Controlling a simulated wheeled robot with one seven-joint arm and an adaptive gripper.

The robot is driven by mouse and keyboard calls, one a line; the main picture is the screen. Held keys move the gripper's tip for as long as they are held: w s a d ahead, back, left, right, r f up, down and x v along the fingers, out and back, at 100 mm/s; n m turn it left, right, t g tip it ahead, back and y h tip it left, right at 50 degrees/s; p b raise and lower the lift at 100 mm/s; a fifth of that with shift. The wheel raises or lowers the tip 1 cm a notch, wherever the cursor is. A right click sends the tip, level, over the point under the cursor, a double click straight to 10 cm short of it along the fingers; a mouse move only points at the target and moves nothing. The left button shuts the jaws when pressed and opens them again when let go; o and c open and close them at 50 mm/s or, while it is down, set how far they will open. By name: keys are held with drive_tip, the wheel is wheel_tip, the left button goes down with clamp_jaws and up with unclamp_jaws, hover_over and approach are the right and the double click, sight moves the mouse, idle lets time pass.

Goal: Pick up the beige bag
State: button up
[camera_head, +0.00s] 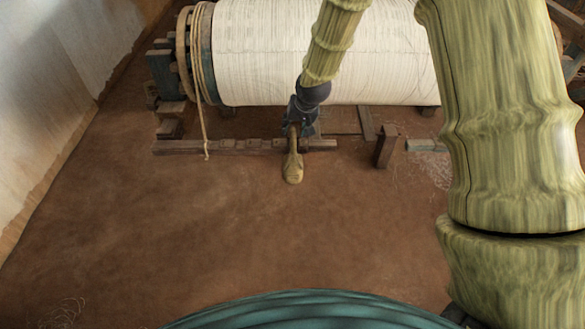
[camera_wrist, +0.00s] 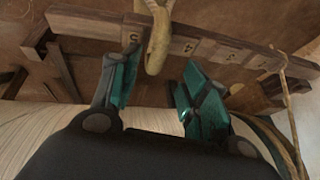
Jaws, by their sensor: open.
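The beige bag (camera_head: 293,169) is a small shape with a long narrow upper part and a wider rounded lower end. In the head view it shows just below my gripper (camera_head: 301,118), in front of a low wooden beam. In the wrist view the bag (camera_wrist: 157,38) appears at the top, cut off by the picture edge, with its near end at the gap between the fingertips. My gripper, with teal fingers, is open there (camera_wrist: 160,62). I cannot tell whether the fingers touch the bag.
A large roll of white cloth or warp (camera_head: 320,50) on a wooden frame stands behind the gripper. The wooden beam (camera_head: 230,146) lies along its front, with a rope (camera_head: 203,110) hanging at left. A short post (camera_head: 385,148) stands at right. The brown floor (camera_head: 190,230) in front is clear.

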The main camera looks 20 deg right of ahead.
sight(293, 131)
drive_tip(key=shift+x, duration=2.5)
drive_tip(key=shift+d, duration=0.25)
clamp_jaws()
drive_tip(key=shift+w, duration=0.1)
